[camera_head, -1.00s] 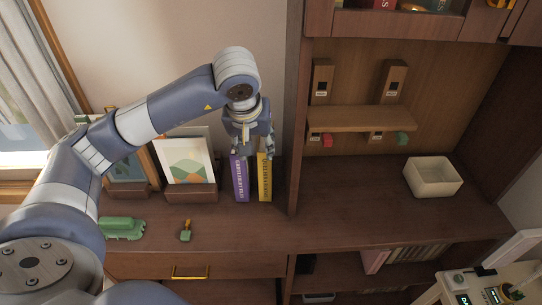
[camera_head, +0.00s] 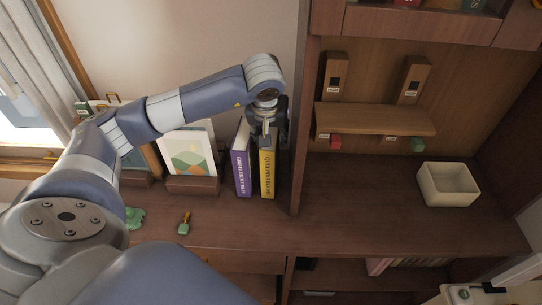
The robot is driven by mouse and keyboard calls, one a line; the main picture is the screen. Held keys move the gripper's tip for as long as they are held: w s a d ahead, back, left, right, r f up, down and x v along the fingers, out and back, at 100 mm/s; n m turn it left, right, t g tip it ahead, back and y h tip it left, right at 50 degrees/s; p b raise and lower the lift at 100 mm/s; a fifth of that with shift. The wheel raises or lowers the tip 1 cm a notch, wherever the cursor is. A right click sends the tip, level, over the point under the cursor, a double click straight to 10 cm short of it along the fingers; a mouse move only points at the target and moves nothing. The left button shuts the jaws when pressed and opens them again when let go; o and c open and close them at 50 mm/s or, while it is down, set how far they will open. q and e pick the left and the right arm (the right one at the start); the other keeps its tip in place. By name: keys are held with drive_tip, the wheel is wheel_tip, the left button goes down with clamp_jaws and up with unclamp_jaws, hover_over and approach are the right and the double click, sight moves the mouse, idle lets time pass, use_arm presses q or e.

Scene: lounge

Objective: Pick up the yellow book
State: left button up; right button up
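The yellow book (camera_head: 267,176) stands upright on the wooden cabinet top, spine facing me, right of a purple book (camera_head: 242,172). My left gripper (camera_head: 269,142) comes down from above, with its fingers at the top of the yellow book. One finger overlaps the upper part of its spine in the picture. The far side of the gripper is hidden, so I cannot tell whether the fingers are closed on the book. My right gripper is not in view.
A vertical wooden panel (camera_head: 300,130) rises close to the right of the yellow book. A framed picture (camera_head: 188,155) leans to the left. A small green-and-orange object (camera_head: 184,223) lies in front. A white bin (camera_head: 448,184) stands far right. The cabinet top before the books is clear.

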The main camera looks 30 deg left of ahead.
use_arm(q)
drive_tip(key=p+x, duration=0.1)
drive_tip(key=x, duration=0.3)
drive_tip(key=shift+f, duration=0.2)
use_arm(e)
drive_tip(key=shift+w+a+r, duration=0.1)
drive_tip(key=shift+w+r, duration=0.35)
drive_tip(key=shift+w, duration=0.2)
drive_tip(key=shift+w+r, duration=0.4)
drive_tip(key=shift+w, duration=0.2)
use_arm(q)
drive_tip(key=shift+d, duration=0.1)
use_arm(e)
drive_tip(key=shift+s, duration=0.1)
use_arm(q)
drive_tip(key=shift+f, duration=0.1)
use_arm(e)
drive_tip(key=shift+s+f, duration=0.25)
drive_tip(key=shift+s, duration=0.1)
use_arm(q)
drive_tip(key=shift+f+b, duration=0.1)
drive_tip(key=shift+b, duration=0.25)
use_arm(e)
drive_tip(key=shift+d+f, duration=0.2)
use_arm(q)
clamp_jaws()
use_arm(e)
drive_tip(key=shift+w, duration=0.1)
